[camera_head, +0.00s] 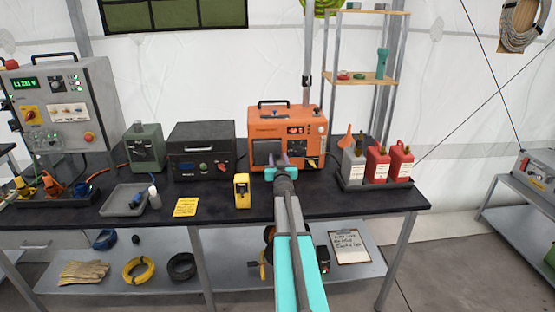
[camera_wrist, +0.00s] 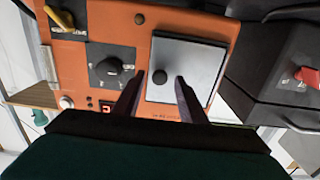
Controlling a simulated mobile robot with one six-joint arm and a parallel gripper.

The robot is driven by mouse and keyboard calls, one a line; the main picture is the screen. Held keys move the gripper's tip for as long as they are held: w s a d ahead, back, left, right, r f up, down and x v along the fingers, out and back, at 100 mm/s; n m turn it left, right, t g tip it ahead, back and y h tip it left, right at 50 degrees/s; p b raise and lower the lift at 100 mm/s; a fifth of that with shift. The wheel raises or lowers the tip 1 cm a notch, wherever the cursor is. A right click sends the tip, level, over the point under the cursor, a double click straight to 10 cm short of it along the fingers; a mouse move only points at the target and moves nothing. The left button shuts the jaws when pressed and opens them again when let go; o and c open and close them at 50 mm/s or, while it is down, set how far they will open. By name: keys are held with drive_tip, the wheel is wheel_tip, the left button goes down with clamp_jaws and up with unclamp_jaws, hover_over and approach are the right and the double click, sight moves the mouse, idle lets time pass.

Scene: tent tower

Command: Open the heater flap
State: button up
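The orange heater (camera_head: 288,125) stands on the dark bench. Its flap (camera_wrist: 200,66) is a pale grey panel with a round black knob (camera_wrist: 159,76) and looks closed, lying flat on the heater's face. In the head view the flap (camera_head: 262,147) is partly hidden by my gripper. My gripper (camera_head: 278,160) is right in front of the heater. In the wrist view its two fingers are apart, one on each side of the knob, with no contact that I can make out.
A dark rotary dial (camera_wrist: 113,68) and a yellow lever (camera_wrist: 62,20) are beside the flap. A black box (camera_head: 201,150) stands left of the heater, a yellow device (camera_head: 242,190) in front, and red cans (camera_head: 378,163) in a tray at right.

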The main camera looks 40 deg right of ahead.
clamp_jaws()
drive_tip(key=shift+w+a+f+b, duration=0.1)
drive_tip(key=shift+w+f+b, duration=0.05)
drive_tip(key=shift+b, duration=0.35)
drive_tip(key=shift+w+a+b, duration=0.1)
drive_tip(key=shift+w+b, duration=0.05)
drive_tip(key=shift+b, duration=0.85)
drive_tip(key=shift+w+b, duration=0.1)
drive_tip(key=shift+b, duration=0.85)
